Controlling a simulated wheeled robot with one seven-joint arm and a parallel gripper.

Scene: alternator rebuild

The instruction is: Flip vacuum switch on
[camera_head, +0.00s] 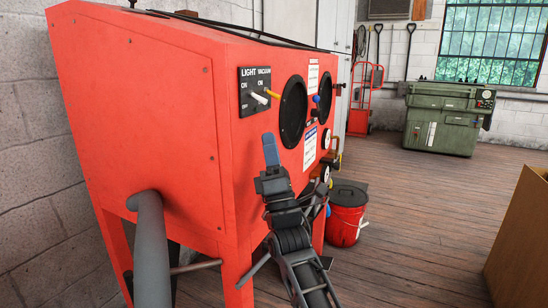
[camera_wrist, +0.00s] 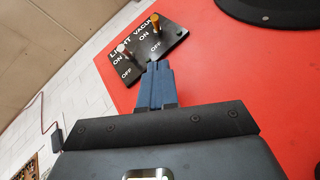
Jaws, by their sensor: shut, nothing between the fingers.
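The black switch panel (camera_head: 255,90) is on the front of the red blasting cabinet (camera_head: 140,100), with LIGHT and VACUUM labels and ON and OFF marks. The vacuum switch (camera_head: 272,93) has a yellow lever, right of the white-levered light switch (camera_head: 259,98). Both levers stick out and slope downward in the head view. In the wrist view the vacuum switch (camera_wrist: 155,22) shows orange beyond the fingers, with the white light switch (camera_wrist: 124,50) left of it. My gripper (camera_head: 270,147) is shut and empty, fingers blue, below the panel. In the wrist view its fingertips (camera_wrist: 157,66) appear just short of the panel's lower edge.
Two round black glove ports (camera_head: 293,111) sit right of the panel, with a gauge and small knobs nearby. A grey hose (camera_head: 150,245) is at the cabinet's lower left. A red bucket (camera_head: 345,222) stands beyond my arm. A cardboard box (camera_head: 520,240) stands at right; the wooden floor between is open.

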